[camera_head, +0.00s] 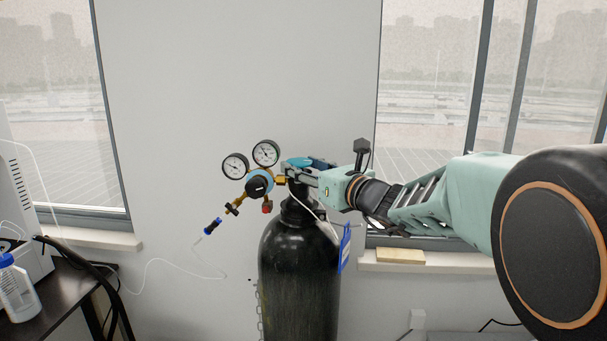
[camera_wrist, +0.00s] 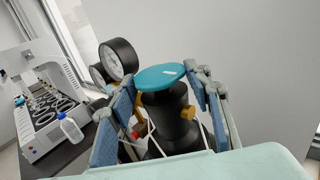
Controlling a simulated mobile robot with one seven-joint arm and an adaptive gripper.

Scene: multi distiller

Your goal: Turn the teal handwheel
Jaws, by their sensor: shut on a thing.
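The teal handwheel (camera_head: 294,161) sits on top of the valve of a black gas cylinder (camera_head: 299,265). In the wrist view the handwheel (camera_wrist: 158,74) is a flat teal disc with a small white mark, above the dark valve neck. My gripper (camera_head: 303,170) reaches in from the right at the height of the wheel. In the wrist view the blue-padded fingers of my gripper (camera_wrist: 160,78) stand on either side of the wheel, shut on it. The exact contact on the rim is partly hidden in the head view.
A thin white tube runs left. A dark bench (camera_head: 60,291) with a bottle (camera_head: 16,290) stands far left.

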